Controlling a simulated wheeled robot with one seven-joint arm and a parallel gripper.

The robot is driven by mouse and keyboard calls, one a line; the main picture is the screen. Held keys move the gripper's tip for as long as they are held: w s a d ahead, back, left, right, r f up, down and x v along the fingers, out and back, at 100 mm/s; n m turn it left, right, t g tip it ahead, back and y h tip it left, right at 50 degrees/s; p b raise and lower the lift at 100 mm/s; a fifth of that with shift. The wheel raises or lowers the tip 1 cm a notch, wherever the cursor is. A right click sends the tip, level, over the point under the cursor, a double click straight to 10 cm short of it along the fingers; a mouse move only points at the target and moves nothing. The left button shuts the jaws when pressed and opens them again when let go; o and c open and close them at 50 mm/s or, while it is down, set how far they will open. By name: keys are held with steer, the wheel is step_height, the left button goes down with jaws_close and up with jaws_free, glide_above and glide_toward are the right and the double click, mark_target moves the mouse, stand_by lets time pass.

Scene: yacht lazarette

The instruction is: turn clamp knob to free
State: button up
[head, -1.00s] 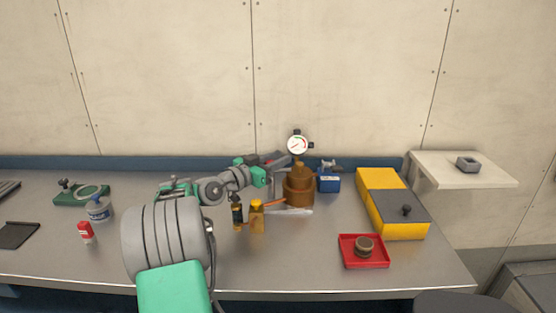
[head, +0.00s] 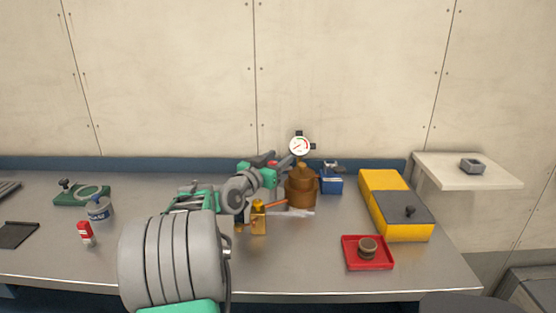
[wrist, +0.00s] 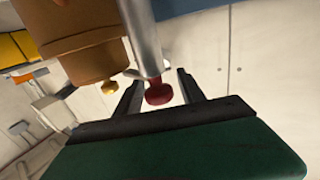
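A dark red knob (wrist: 158,92) sits at the end of a grey metal rod (wrist: 142,38) in the wrist view. I take it for the clamp knob. Beside it stands a brown cylindrical body (wrist: 85,48), which also shows in the head view (head: 300,190) with a round gauge (head: 300,146) above it. My gripper (wrist: 160,77) is open, one finger on each side of the red knob, with a gap visible. Whether the knob is fully between the fingertips in depth I cannot tell. In the head view my gripper (head: 284,162) is small, just left of the brown body.
Further right are a yellow case (head: 379,181) and a red tray (head: 351,262).

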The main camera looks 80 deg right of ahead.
steer(key=s+a+r, duration=0.2)
steer(key=a+r, duration=1.1)
steer(key=shift+s+a, duration=0.35)
steer(key=shift+s, duration=0.05)
steer(key=shift+o, duration=0.3)
